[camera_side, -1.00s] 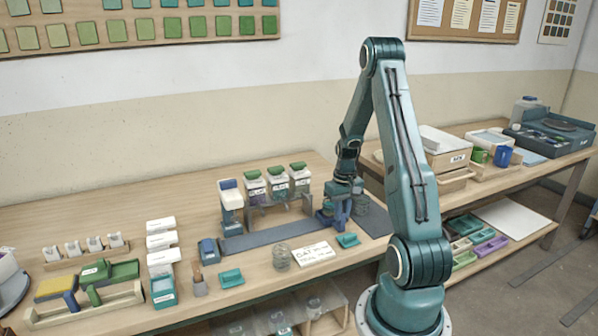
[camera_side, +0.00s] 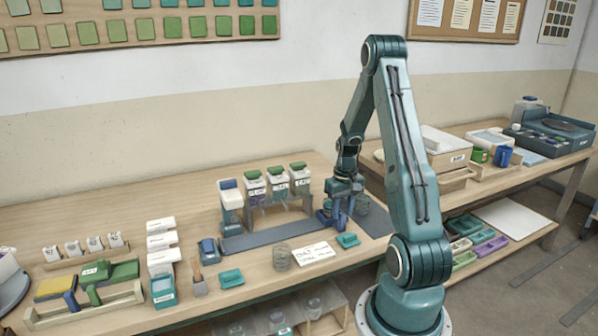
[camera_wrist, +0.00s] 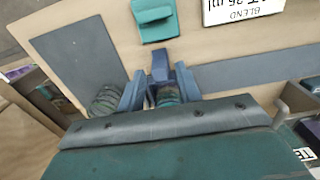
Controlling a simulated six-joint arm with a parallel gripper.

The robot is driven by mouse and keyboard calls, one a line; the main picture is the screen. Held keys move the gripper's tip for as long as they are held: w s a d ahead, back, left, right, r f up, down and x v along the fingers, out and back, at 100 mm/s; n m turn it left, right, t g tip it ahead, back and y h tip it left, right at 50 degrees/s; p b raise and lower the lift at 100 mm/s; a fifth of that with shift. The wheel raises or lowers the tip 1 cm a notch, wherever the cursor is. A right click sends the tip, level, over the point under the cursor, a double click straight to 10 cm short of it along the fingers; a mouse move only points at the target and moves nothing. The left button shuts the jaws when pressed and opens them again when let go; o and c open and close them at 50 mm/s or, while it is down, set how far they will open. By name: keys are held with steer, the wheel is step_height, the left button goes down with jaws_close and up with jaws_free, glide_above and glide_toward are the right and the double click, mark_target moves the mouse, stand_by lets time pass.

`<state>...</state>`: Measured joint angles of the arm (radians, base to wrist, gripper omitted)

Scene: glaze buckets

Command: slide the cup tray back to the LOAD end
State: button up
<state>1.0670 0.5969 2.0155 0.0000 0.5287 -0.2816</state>
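The cup tray, a small blue carriage (camera_side: 325,217), is at the right end of the grey slide rail (camera_side: 262,236), partly hidden by my gripper. In the wrist view its upright blue tab (camera_wrist: 160,66) shows, with a teal round cup (camera_wrist: 168,95) close by it. My gripper (camera_side: 340,216) is low at this end of the rail. In the wrist view its two blue fingers (camera_wrist: 159,88) stand apart, one on each side of the tab and cup; narrow gaps seem to show, and contact is unclear. I cannot read a LOAD mark.
Three lidded glaze buckets (camera_side: 278,183) stand on a rack behind the rail. A wire coil (camera_side: 281,257), a white label card (camera_side: 313,253) and a teal dish (camera_side: 347,240) lie in front. Another ribbed coil (camera_side: 362,204) is close to my gripper's right, on a dark mat (camera_side: 378,222).

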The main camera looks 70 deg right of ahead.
steer(key=shift+r, duration=3.05)
steer(key=shift+r, duration=0.1)
steer(key=shift+w+a+r, duration=0.25)
steer(key=w+a+r+n+t+h, duration=0.1)
steer(key=w+a+r+n, duration=0.15)
steer(key=a+r, duration=0.55)
steer(key=w+a+r+n+t, duration=0.15)
steer(key=w+a+r, duration=0.3)
steer(key=a, duration=0.55)
steer(key=s+a+r+n+t, duration=0.1)
steer(key=s+a+r+n, duration=0.1)
steer(key=s+a, duration=0.3)
steer(key=s+a+r+n+t+y, duration=0.1)
steer(key=s+a+r+n+t, duration=0.1)
steer(key=a, duration=1)
step_height(320, 180, up, 2)
steer(key=s+n, duration=0.1)
steer(key=s, duration=0.1)
steer(key=shift+s+a, duration=0.35)
